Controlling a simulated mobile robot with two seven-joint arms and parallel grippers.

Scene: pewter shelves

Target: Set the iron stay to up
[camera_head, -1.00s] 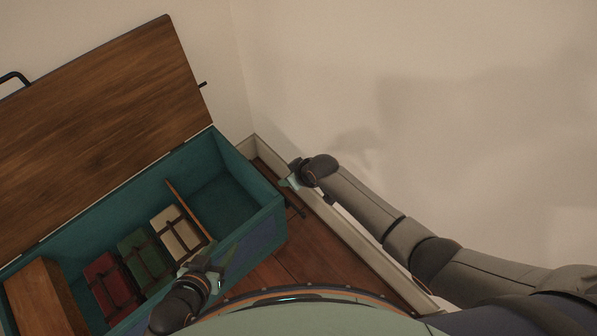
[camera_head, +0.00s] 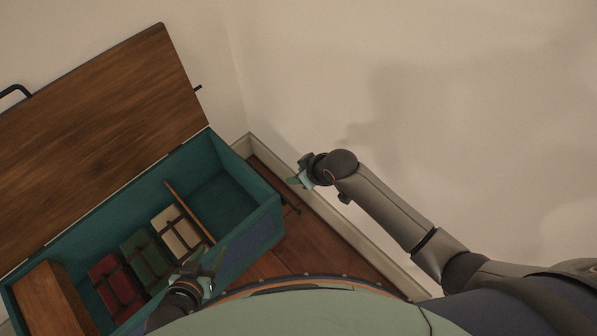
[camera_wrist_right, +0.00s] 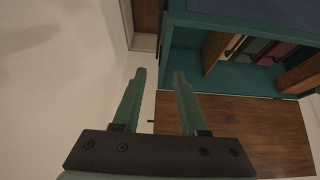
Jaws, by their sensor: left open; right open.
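The peg also shows in the right wrist view (camera_wrist_right: 151,121). My right gripper (camera_head: 294,181) is open and empty, just off the chest's right end. Its two fingers show apart in the right wrist view (camera_wrist_right: 159,82). My left gripper (camera_head: 212,272) is open over the chest's front edge.
Red (camera_head: 115,283), green (camera_head: 146,255) and cream (camera_head: 176,230) strapped bundles lie in the chest, with a thin wooden divider (camera_head: 190,211) beside them. A wooden box (camera_head: 52,300) fills the left end. Walls with a pale skirting (camera_head: 330,225) close in at the right.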

